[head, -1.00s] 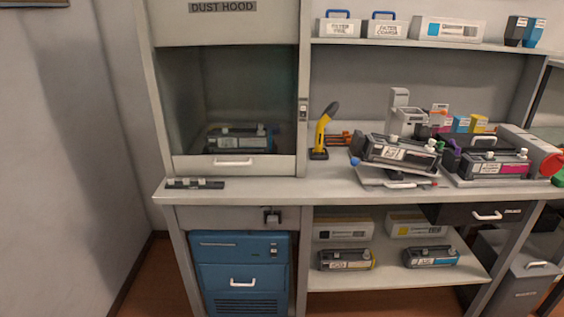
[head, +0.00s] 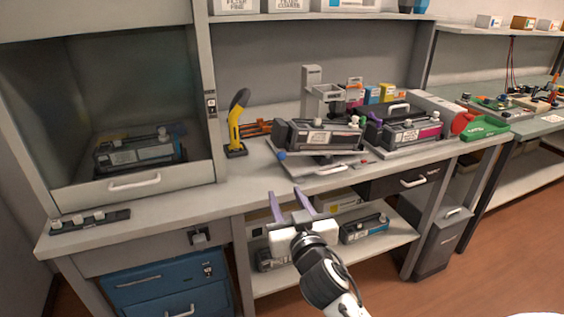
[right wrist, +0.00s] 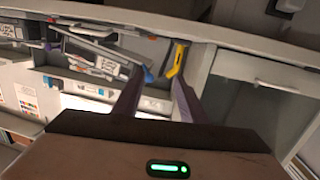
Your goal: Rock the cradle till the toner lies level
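A black toner cartridge (head: 318,135) with a white label lies on a grey cradle (head: 322,168) on the workbench. The cradle has a white front handle and a blue knob (head: 282,155) at its left end. Whether the toner lies level is hard to tell at this slant. My right gripper (head: 286,193) is open and empty, in front of the bench edge and apart from the cradle. In the right wrist view its fingers (right wrist: 158,75) are spread, with the blue knob (right wrist: 148,75) showing between them. My left gripper is not in view.
A yellow-and-black hand tool (head: 238,125) stands left of the cradle. Another cartridge with a magenta label (head: 408,132) sits close on its right. The dust hood (head: 135,184) is at the left. A shelf below holds more cartridges. Bare bench lies in front of the hood tool.

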